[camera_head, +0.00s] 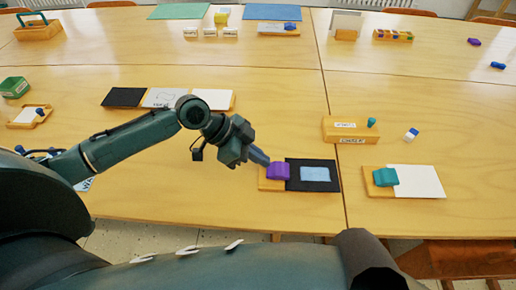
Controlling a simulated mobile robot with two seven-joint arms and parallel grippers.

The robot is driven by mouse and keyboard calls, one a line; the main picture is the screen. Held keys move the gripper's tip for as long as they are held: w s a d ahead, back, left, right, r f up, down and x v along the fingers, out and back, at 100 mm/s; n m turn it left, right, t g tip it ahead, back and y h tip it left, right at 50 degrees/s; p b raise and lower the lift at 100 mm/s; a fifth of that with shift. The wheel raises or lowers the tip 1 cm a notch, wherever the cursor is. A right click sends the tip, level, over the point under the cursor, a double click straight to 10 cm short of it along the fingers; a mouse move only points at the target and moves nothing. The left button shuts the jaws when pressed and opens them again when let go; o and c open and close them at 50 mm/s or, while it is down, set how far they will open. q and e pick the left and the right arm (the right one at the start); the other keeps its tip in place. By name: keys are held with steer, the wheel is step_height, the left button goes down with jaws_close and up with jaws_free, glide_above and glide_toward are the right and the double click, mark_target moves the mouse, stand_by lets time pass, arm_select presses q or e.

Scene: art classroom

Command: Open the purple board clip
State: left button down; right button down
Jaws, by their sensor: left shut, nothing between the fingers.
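The purple board clip (279,171) sits on the left part of a small wooden board (271,185) near the front edge of the table. A black sheet (327,168) with a light blue rectangle (315,174) lies on the board to the right of the clip. My left gripper (265,161) is at the upper left of the purple clip, very close to it or touching it. Its fingers are shut and hold nothing. Whether the clip is raised or pressed down is too small to tell. My right gripper does not show.
To the right, a teal clip (385,177) sits on another board with a white sheet (420,181). A wooden block with labels (345,130) stands behind it. Black and white sheets (124,97) lie behind my left arm. The table between is mostly clear.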

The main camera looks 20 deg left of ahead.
arm_select(q)
steer(key=shift+f, duration=0.1)
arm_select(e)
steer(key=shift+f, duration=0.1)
arm_select(q)
steer(key=shift+f+b, duration=0.3)
steer(key=shift+b, duration=0.2)
steer(key=shift+s+a+f+h+b, duration=0.1)
steer(key=shift+a+f+h+b, duration=0.1)
steer(key=shift+f+h+b, duration=0.65)
steer(key=shift+r+y, duration=0.25)
steer(key=shift+r, duration=0.4)
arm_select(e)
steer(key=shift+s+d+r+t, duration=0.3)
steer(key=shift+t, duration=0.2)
arm_select(q)
steer(key=shift+r+p, duration=0.15)
steer(key=shift+p, duration=0.2)
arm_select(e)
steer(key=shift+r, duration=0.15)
arm_select(q)
steer(key=shift+r+p, duration=0.65)
steer(key=shift+r, duration=0.05)
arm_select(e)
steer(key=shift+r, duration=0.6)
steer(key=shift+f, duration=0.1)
